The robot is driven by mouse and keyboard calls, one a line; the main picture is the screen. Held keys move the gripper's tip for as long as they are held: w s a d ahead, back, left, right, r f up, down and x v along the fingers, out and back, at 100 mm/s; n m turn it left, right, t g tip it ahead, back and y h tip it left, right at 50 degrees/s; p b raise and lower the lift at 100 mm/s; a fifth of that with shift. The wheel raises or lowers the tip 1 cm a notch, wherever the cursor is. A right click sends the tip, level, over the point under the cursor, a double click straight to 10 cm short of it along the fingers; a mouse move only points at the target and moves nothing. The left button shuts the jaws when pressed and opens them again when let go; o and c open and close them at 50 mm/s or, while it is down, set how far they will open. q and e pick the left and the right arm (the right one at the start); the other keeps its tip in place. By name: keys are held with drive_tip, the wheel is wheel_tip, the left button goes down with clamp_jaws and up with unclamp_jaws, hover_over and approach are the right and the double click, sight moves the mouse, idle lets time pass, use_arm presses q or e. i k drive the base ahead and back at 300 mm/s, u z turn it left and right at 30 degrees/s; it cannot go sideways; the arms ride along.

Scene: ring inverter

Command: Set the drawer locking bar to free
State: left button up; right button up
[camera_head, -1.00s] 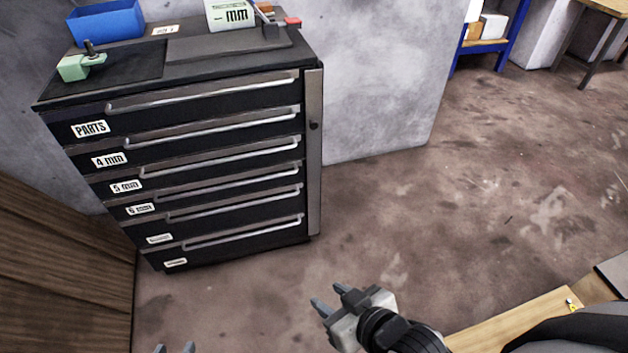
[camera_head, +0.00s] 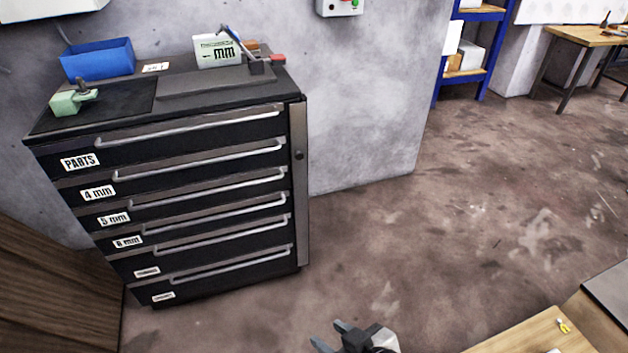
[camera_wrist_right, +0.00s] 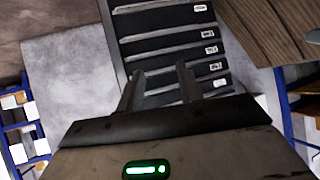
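The black drawer cabinet (camera_head: 75,218) stands against the grey wall at the left of the head view. It has several drawers with long metal handles, all flush with its front. The locking bar (camera_head: 300,190) is a grey vertical strip along the right front edge, with a dark round knob (camera_head: 299,155) on it. My right gripper (camera_head: 329,334) is at the bottom middle, well apart from the cabinet. Its two fingers are spread and empty. In the right wrist view the fingers (camera_wrist_right: 157,90) show apart, with the cabinet (camera_wrist_right: 170,45) beyond them. My left gripper is out of view.
On the cabinet top are a blue bin (camera_head: 98,60), a green clamp-like tool (camera_head: 72,100) and a white mm box (camera_head: 218,51). A wooden panel (camera_head: 60,295) stands at left. A table corner (camera_head: 525,335) is at lower right. The floor before the cabinet is clear.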

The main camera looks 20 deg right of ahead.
sight(297, 111)
drive_tip(key=z, duration=0.5)
drive_tip(key=k, duration=1.15)
drive_tip(key=u, duration=0.4)
drive_tip(key=i, duration=0.85)
drive_tip(key=u, duration=0.45)
drive_tip(key=i, duration=0.95)
drive_tip(key=z, duration=1)
drive_tip(key=i, duration=0.8)
drive_tip(key=z, duration=0.1)
